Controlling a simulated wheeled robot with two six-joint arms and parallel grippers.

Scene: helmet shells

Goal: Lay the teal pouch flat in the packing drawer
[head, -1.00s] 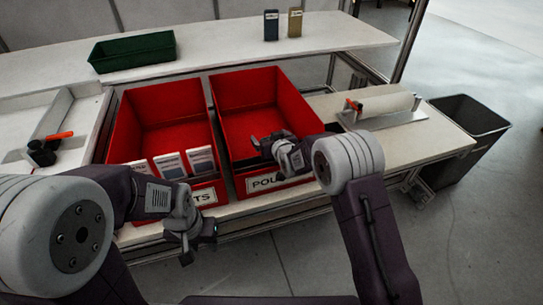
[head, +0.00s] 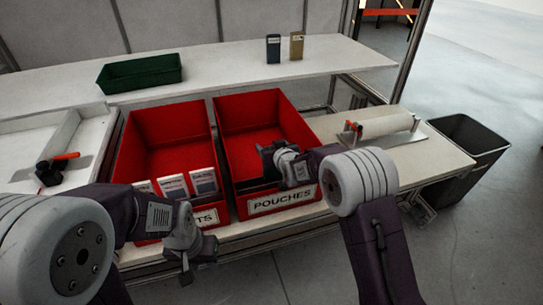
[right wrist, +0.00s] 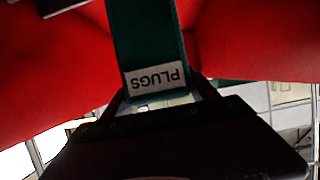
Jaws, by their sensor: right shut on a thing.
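My right gripper (head: 268,158) is over the front part of the red bin labelled POUCHES (head: 284,199). In the right wrist view, this gripper (right wrist: 160,98) is shut on a teal pouch (right wrist: 146,35) with a white PLUGS label, which appears upside down. Red bin walls show around the pouch, and its far end runs out of the picture. In the head view I cannot make out the pouch. My left gripper (head: 190,262) hangs in front of the other red bin (head: 165,145); its jaw state is unclear. A white tray-like recess (head: 60,150) at the left may be the packing drawer.
The left red bin holds several pale packets (head: 174,187) at its front. A tape dispenser (head: 54,168) lies in the white recess. A green tray (head: 140,73) and two small boxes (head: 273,48) stand on the back shelf. A roll (head: 385,125) and black waste bin (head: 470,150) are right.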

